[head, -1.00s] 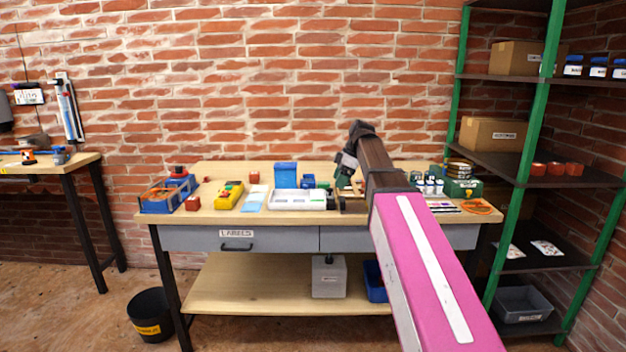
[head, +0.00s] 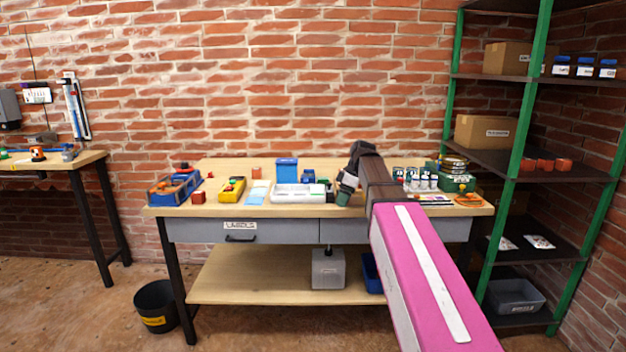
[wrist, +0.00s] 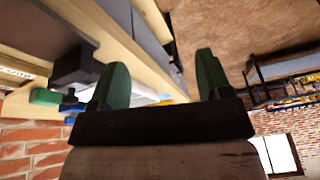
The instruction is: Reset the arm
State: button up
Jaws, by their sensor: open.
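My arm reaches from the lower right of the head view to the workbench (head: 220,207). My gripper (head: 345,190) is at the bench's front edge, right of the white tray (head: 298,198); its fingers are small and partly hidden there. In the wrist view my gripper (wrist: 155,85) shows two green fingers spread wide apart with nothing between them. The bench top's edge (wrist: 130,45) runs behind the left finger, and the floor (wrist: 215,25) shows behind the right one.
Left on the bench are a blue bin (head: 173,190) and a yellow device (head: 232,189). Several small containers (head: 415,178) stand right of my arm. A green-posted shelf (head: 515,150) rises at the right. A black bucket (head: 156,305) stands on the floor at left.

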jog(key=s+d+f+m+h, duration=0.1)
jog(key=s+f+m, duration=0.4)
jog(key=f, duration=0.5)
jog(key=s+d+f+m+h, duration=0.1)
jog(key=s+d+f+m, duration=0.3)
jog(key=s+f, duration=0.4)
jog(key=s+d+f+m+h, duration=0.1)
jog(key=s+d+f+m, duration=0.2)
jog(key=f, duration=0.9)
jog(key=s+m, duration=0.3)
jog(key=s, duration=0.1)
jog(key=shift+f+h, duration=0.2)
jog(key=shift+h, duration=0.2)
jog(key=shift+d, duration=0.1)
